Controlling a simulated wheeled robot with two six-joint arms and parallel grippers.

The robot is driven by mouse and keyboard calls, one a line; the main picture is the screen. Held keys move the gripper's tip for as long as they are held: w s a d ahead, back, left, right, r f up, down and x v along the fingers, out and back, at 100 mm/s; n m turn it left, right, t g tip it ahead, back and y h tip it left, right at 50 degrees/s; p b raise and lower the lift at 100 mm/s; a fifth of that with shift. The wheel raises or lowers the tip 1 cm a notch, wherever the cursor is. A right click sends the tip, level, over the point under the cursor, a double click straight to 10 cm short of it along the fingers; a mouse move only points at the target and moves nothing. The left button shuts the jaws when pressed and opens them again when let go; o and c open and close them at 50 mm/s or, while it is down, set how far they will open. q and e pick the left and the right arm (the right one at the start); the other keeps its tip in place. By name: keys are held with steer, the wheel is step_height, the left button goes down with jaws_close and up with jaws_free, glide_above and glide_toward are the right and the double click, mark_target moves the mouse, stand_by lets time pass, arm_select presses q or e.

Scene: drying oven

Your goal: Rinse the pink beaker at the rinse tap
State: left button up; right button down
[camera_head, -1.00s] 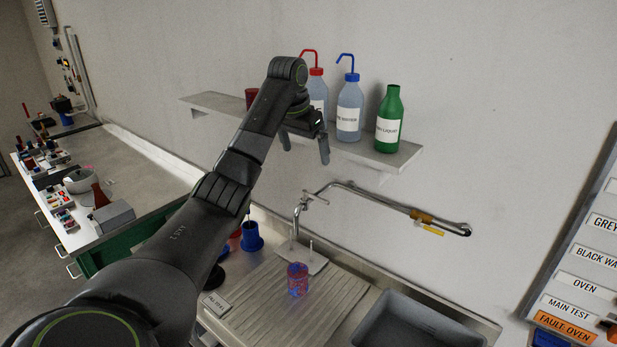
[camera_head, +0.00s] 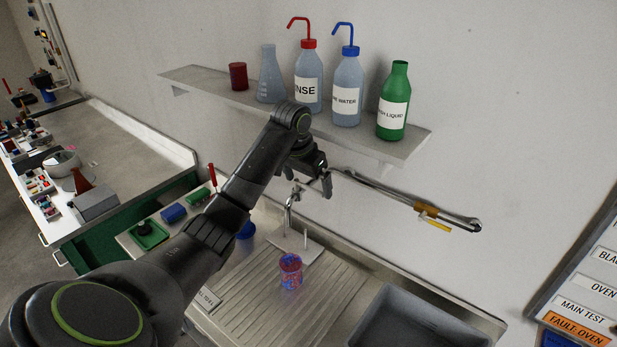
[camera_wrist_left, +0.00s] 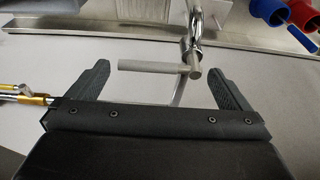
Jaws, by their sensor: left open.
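A pink beaker with blue mottling (camera_head: 290,272) stands upright on the ribbed draining board, left of the sink basin. The rinse tap (camera_head: 290,210) rises behind it, with a short cross handle and a long pipe along the wall. My left gripper (camera_head: 309,184) is open and empty, close by the top of the tap. In the left wrist view the tap's handle (camera_wrist_left: 150,66) lies across the gap between the open fingers of my left gripper (camera_wrist_left: 158,70); I cannot tell whether they touch. The beaker does not show there. My right gripper is not in view.
A wall shelf (camera_head: 400,150) above the tap holds bottles, a flask and a red beaker (camera_head: 238,76). The grey sink basin (camera_head: 405,330) is at the right. Blue and red cups (camera_wrist_left: 268,10) show in the wrist view. My left arm hides part of the counter.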

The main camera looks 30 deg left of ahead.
arm_select(q)
steer(key=c, duration=0.8)
steer(key=shift+s+a+m+h, duration=0.15)
steer(key=shift+s+m+h, duration=0.15)
steer(key=shift+m, duration=0.6)
steer(key=shift+s+a+m+h, duration=0.1)
steer(key=shift+s+m+h, duration=0.15)
steer(key=shift+m, duration=0.65)
steer(key=shift+c, duration=0.2)
steer(key=shift+s+a+m+h, duration=0.25)
steer(key=shift+s+m, duration=0.1)
steer(key=shift+m, duration=0.75)
steer(key=shift+w+d+n, duration=0.2)
steer(key=shift+w+n, duration=0.1)
steer(key=shift+n, duration=0.7)
